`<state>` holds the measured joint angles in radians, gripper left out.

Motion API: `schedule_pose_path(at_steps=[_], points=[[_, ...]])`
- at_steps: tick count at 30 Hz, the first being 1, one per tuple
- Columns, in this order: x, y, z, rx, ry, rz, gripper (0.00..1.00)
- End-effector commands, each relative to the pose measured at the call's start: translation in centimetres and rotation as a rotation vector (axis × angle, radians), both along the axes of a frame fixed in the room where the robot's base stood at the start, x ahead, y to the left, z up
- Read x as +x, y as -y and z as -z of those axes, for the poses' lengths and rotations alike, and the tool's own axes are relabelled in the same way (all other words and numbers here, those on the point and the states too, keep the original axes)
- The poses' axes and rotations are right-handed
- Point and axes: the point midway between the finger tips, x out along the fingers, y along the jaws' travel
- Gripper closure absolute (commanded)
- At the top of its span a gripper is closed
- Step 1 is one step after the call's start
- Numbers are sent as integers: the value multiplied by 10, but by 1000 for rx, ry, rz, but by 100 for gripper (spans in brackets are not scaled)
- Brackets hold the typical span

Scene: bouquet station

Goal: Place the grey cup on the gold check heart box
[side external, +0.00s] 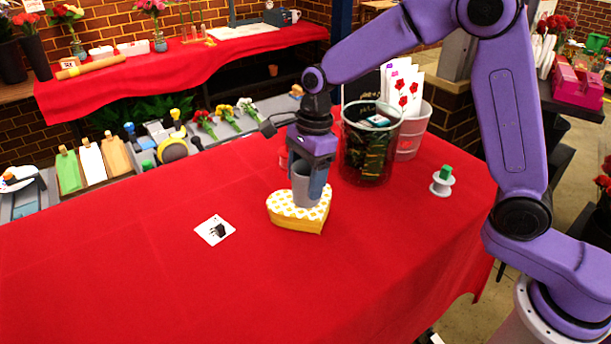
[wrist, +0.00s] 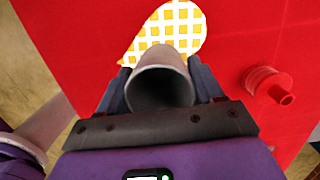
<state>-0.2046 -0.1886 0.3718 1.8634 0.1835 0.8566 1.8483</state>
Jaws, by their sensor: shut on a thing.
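The grey cup (side external: 305,186) is upright between the fingers of my gripper (side external: 311,182), which is shut on it. In the wrist view the cup (wrist: 160,82) shows its open mouth, with a finger of my gripper (wrist: 160,90) on either side. The gold check heart box (side external: 300,212) lies on the red table, directly below the cup in the side view. The box's white and gold check lid (wrist: 172,28) shows beyond the cup in the wrist view. I cannot tell whether the cup's base touches the lid.
A white spool (side external: 441,184) with a green block stands at the right. A small white card (side external: 215,230) lies left. The red tablecloth (side external: 130,280) is clear in front.

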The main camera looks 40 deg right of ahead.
Motion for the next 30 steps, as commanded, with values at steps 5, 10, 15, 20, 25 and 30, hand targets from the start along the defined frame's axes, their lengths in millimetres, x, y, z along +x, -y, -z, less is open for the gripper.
schedule_pose_path(at_steps=[5,10,15,20,25,30], points=[[0,0,3,0,0,0,24],[0,0,3,0,0,0,8],[0,0,2,0,0,0,8],[1,1,-8,2,4,1,8],[1,5,-37,3,6,2,8],[1,10,-72,2,6,1,8]])
